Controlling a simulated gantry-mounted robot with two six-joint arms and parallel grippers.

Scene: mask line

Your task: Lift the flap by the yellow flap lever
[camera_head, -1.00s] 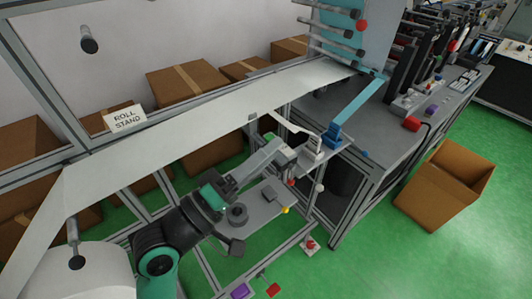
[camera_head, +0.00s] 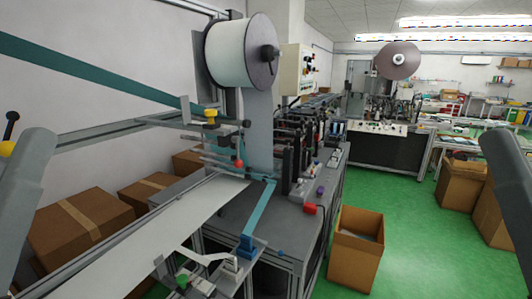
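Two yellow parts show. A small yellow part (camera_head: 210,113) sits on the metal rail below the large white roll. A yellow ball (camera_head: 6,148) is at the far left edge, beside a black-knobbed stick and partly cut off by the frame. I cannot tell which of them, if either, is the flap lever, and I cannot make out the flap. Neither of my grippers is in view. Grey lengths that look like my arm links stand at the left and right edges of the picture.
The white roll (camera_head: 240,52) hangs above the machine, with a teal strip (camera_head: 100,75) running left. A white web (camera_head: 150,235) crosses the lower left. Machine benches (camera_head: 275,205) stand in the middle.

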